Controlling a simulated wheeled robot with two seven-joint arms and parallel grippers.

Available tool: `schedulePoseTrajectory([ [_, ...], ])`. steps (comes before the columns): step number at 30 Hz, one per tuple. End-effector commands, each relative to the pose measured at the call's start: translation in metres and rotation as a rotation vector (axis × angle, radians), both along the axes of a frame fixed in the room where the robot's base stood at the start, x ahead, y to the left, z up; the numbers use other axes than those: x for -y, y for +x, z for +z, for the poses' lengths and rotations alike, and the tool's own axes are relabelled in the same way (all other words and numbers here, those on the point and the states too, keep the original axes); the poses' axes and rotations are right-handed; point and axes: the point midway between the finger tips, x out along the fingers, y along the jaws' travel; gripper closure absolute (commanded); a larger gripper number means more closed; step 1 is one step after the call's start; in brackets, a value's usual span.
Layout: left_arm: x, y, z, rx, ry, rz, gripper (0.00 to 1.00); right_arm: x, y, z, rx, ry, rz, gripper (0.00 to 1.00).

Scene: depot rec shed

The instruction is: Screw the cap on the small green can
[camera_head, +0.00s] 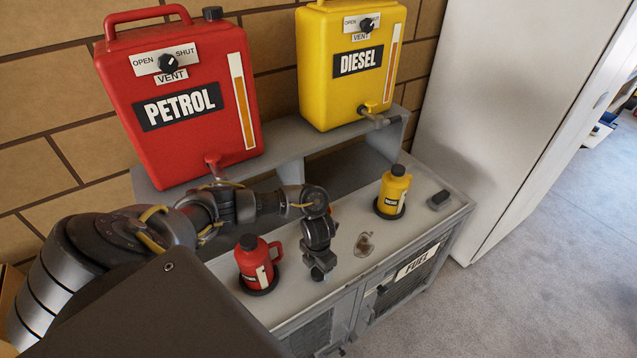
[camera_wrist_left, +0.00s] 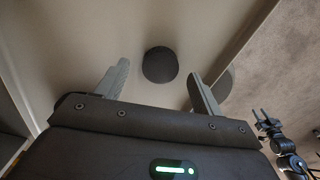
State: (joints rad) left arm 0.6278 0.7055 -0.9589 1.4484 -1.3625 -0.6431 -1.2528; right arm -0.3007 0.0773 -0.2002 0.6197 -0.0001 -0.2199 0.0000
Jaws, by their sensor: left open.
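I see no green can in either view. In the head view a small red can (camera_head: 254,259) with a black cap stands on a dark round pad on the cabinet top. A small yellow can (camera_head: 393,187) with a black cap stands on a similar pad further right. My left gripper (camera_head: 318,273) is just right of the red can, open. In the left wrist view, a dark round thing (camera_wrist_left: 160,64) shows between and beyond the open fingers; I cannot tell whether it is a cap. What looks like my right gripper (camera_wrist_left: 268,122) shows small at right, jaw state unclear.
A large red petrol tank (camera_head: 190,125) and a large yellow diesel tank (camera_head: 325,85) stand on the raised shelf behind. A tall pale cabinet (camera_head: 500,110) stands at right.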

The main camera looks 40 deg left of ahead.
Motion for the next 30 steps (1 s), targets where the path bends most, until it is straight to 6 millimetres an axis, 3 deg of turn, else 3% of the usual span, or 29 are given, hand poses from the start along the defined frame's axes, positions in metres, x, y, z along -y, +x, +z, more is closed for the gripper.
schedulePoseTrajectory([
  [5, 0.0001, -0.0002, -0.0142, 0.0, 0.001, 0.0, 0.32, 0.0002, -0.0002, 0.0015, -0.001, 0.0, 0.0, 0.64],
  [15, 0.0001, 0.0002, -0.0153, 0.001, 0.001, -0.001, 0.32, 0.0029, -0.0001, 0.0012, 0.0, -0.003, 0.001, 0.64],
  [26, 0.0001, 0.0003, -0.0151, 0.001, 0.001, -0.001, 0.78, 0.0037, 0.0002, 0.0012, 0.0, -0.004, 0.002, 0.64],
  [30, 0.0001, 0.0003, -0.0151, 0.001, 0.001, -0.001, 0.8, 0.0037, 0.0003, 0.0012, 0.0, -0.004, 0.001, 0.64],
])
